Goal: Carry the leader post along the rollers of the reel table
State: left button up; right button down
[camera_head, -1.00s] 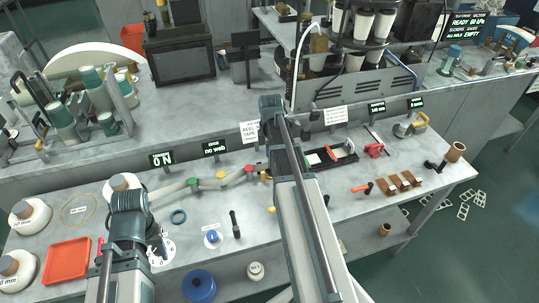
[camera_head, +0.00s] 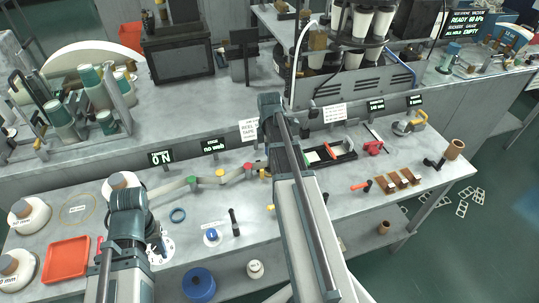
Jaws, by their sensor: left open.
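My left gripper (camera_head: 158,245) is open over a white disc (camera_head: 165,251) with dark holes, left of the rollers. The arm hides part of the disc. I cannot make out the leader post for certain. My right arm crosses the middle of the view, and its gripper is hidden.
An orange-red tray (camera_head: 67,259) and white rolls (camera_head: 30,214) lie at the left. A display (camera_head: 161,157) reads 0 N.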

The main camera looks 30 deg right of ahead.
pick_arm(q)
jog(key=shift+f+b, duration=0.95)
pick_arm(e)
jog(key=shift+f, duration=1)
grip_release()
pick_arm(q)
jog(key=shift+r, duration=0.15)
pick_arm(e)
jog(key=shift+r, duration=0.2)
notch_tip(320, 180, up, 8)
jog(key=p, duration=0.8)
pick_arm(q)
notch_tip(320, 180, up, 8)
pick_arm(e)
jog(key=shift+f, duration=0.1)
